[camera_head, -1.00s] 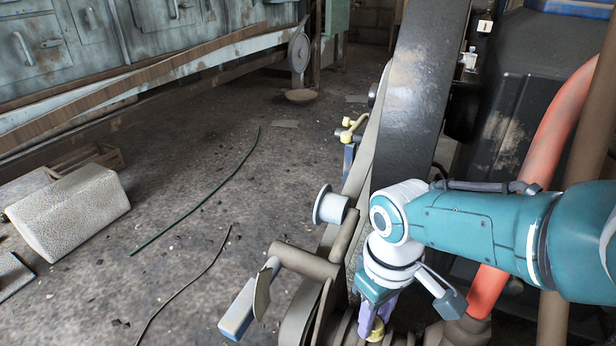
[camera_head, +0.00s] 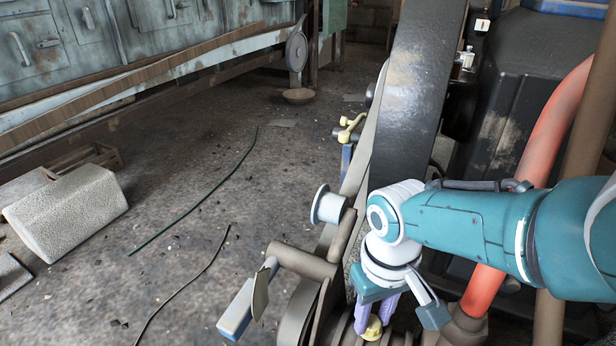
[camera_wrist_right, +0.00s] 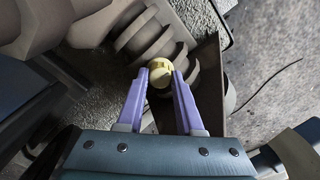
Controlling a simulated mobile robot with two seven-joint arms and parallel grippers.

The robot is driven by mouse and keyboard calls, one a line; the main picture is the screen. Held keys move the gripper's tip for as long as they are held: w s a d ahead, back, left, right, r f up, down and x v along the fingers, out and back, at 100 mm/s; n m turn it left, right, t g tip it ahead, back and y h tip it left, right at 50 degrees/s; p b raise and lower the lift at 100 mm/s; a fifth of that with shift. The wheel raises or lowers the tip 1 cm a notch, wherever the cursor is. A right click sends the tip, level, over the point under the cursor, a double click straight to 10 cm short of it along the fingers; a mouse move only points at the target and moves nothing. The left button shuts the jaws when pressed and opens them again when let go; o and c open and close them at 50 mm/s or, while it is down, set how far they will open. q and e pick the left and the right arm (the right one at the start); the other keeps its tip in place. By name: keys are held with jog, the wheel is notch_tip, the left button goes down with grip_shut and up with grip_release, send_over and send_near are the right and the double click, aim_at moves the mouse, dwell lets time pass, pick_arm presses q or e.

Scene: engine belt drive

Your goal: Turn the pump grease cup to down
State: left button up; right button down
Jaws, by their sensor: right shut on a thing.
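The grease cup is a small yellow round piece (camera_head: 373,328) low in the head view, among the grey-brown machine parts. In the right wrist view the cup (camera_wrist_right: 161,77) sits between the two fingertips. My right gripper (camera_head: 375,318) points down at it with its purple fingers on either side. The right wrist view shows the fingers (camera_wrist_right: 163,80) shut on the cup, touching it from both sides. Ribbed round machine parts lie just behind it. The cup's marking, if any, is too small to tell. My left gripper is not in view.
A wide dark belt (camera_head: 418,90) rises behind my right wrist. A red-orange hose (camera_head: 540,140) runs close behind my forearm. A crank-like lever (camera_head: 300,262) and a pale spool-shaped piece (camera_head: 328,206) stand left of the gripper. The floor at left is mostly open.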

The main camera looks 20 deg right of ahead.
jog(key=c, duration=0.5)
grip_release()
jog(key=shift+c, duration=0.2)
notch_tip(320, 180, up, 10)
jog(key=p, duration=0.9)
jog(key=shift+p, duration=0.3)
notch_tip(320, 180, up, 21)
jog(key=n+t+p, duration=0.1)
jog(key=n+p, duration=0.1)
jog(key=p, duration=1.7)
send_over(372, 322)
jog(key=s+a, duration=0.3)
jog(key=s, duration=0.2)
jog(key=s+r+t+p, duration=0.1)
jog(key=s+r+p, duration=0.3)
jog(key=r+p, duration=0.55)
jog(key=s+r+n+t+p, duration=0.1)
jog(key=s+r+p, duration=0.35)
jog(key=r, duration=0.95)
jog(key=s+r+t+p, duration=0.1)
jog(key=s+r+p, duration=0.2)
jog(key=r+p, duration=0.7)
notch_tip(372, 322, up, 38)
jog(key=p, duration=3.3)
jog(key=shift+w+f, duration=0.15)
jog(key=shift+w, duration=0.05)
